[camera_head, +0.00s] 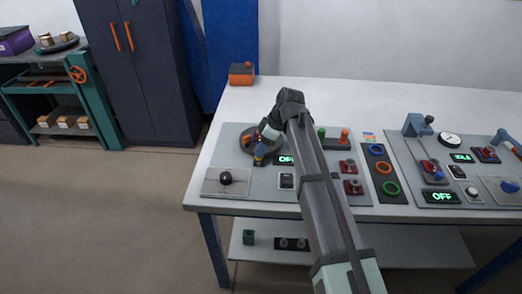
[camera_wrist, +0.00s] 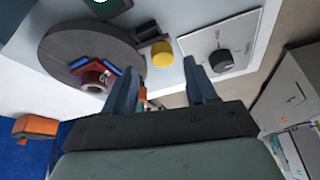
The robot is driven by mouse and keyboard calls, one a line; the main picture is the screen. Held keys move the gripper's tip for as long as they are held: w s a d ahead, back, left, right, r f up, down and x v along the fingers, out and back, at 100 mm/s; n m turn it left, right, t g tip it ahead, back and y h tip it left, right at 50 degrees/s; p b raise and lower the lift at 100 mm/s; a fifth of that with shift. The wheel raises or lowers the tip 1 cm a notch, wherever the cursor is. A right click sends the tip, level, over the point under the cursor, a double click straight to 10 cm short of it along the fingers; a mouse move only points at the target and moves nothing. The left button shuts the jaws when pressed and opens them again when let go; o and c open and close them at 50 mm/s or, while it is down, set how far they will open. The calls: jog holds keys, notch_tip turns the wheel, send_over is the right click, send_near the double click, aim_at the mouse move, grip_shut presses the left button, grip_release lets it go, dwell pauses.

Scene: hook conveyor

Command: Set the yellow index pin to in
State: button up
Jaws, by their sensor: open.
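The yellow index pin (camera_wrist: 162,54) shows in the wrist view as a round yellow knob on a dark mount at the edge of a dark grey disc (camera_wrist: 62,46). In the head view the pin (camera_head: 259,161) is small, at the near side of the disc. My gripper (camera_wrist: 160,67) is open and empty. In the wrist view the pin appears between its two fingertips, beyond them; I see no contact. In the head view my gripper (camera_head: 268,132) is over the disc and hides part of it. Whether the pin is in or out is hard to tell.
A red block (camera_wrist: 88,78) with blue strips sits on the disc, near one finger. A panel with a black dial (camera_wrist: 221,61) lies on the other side. Green displays, red switches and coloured rings (camera_head: 391,188) stand right of my arm. The table's back left is clear apart from an orange box (camera_head: 241,75).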

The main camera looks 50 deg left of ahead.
jog(key=v, duration=1)
jog(key=shift+r, duration=0.25)
jog(key=shift+w, duration=0.1)
jog(key=s+d+f+m+h, duration=0.1)
jog(key=s+d+f, duration=0.1)
jog(key=d+f, duration=0.55)
jog(key=s+d+f+h, duration=0.15)
jog(key=d+f, duration=0.25)
jog(key=d, duration=0.7)
jog(key=s+d+f+m+h, duration=0.1)
jog(key=d+f+h, duration=0.1)
jog(key=d+f, duration=0.5)
jog(key=w+d+f+m+g, duration=0.2)
jog(key=d+f+m, duration=0.9)
jog(key=d+f, duration=1.25)
jog(key=s+d+f+m+g, duration=0.2)
jog(key=s+d+f+m, duration=0.9)
jog(key=s+d+f, duration=0.6)
jog(key=s+d, duration=0.2)
jog(key=d, duration=0.1)
jog(key=shift+d+f+g, duration=0.15)
jog(key=shift+f+g, duration=0.15)
jog(key=shift+f, duration=0.1)
jog(key=shift+s+y, duration=0.15)
jog(key=shift+y, duration=0.1)
